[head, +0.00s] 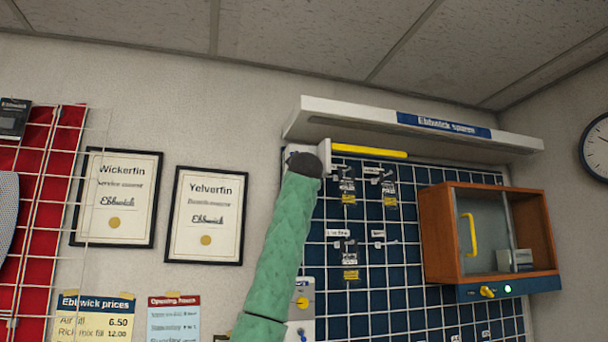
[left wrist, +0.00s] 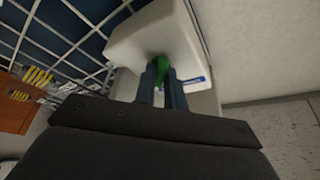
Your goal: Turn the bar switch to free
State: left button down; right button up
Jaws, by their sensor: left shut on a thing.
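A white box (head: 316,152) sits under the left end of the shelf in the head view, partly covered by my left arm. The left wrist view shows a white box (left wrist: 155,32) close up, with a small green knob (left wrist: 161,66) on its face. My left gripper (left wrist: 162,84) is shut on this green knob, its two dark fingers on either side. A blue label (left wrist: 195,80) shows beside the fingers, too small to read. In the head view my left arm's dark end (head: 303,163) hides the knob and fingers. My right gripper is not in view.
The shelf (head: 345,115) juts out above, with a yellow bar (head: 369,151) beneath it. A blue wall grid (head: 385,255) holds tagged hooks. A wooden cabinet (head: 435,235) with a yellow handle and a yellow knob (head: 487,291) hangs at right. Framed certificates (head: 206,215) hang left.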

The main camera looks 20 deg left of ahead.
pick_arm(q)
jog(key=shift+r, duration=0.1)
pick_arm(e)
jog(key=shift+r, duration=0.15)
pick_arm(q)
jog(key=c, duration=1.7)
grip_release()
jog(key=shift+c, duration=0.2)
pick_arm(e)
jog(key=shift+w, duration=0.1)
